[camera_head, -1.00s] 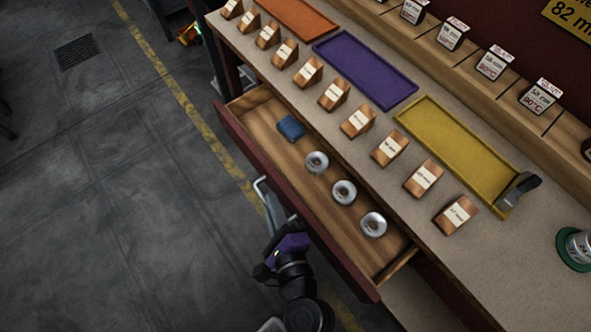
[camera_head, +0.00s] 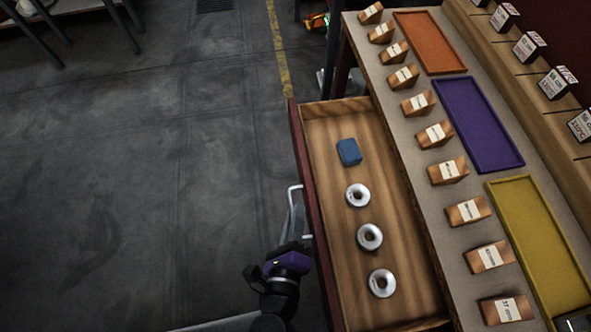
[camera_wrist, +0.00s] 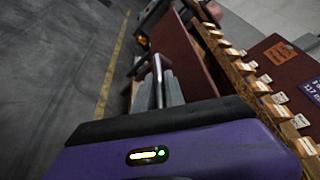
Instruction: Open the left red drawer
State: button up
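The red-fronted drawer (camera_head: 309,185) is pulled well out from under the bench, and its wooden inside shows in the head view. Its silver handle (camera_head: 293,188) is on the front face; in the wrist view the handle (camera_wrist: 157,68) rises between my grey fingers, beside the red drawer front (camera_wrist: 185,55). My gripper (camera_head: 296,220) is at the handle, with the fingers around the bar and seemingly closed on it. The finger contact is partly hidden by the purple gripper body.
The drawer holds a blue block (camera_head: 349,152) and several silver rings (camera_head: 370,237). On the bench are wooden label blocks and an orange tray (camera_head: 430,42), a purple tray (camera_head: 478,124) and a yellow tray (camera_head: 540,250). The floor to the left is clear.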

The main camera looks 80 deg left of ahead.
dwell(0.3)
jog(key=b+v, duration=0.1)
jog(key=v, duration=0.6)
jog(key=shift+s+d, duration=0.15)
jog(key=shift+d, duration=0.2)
dwell(0.3)
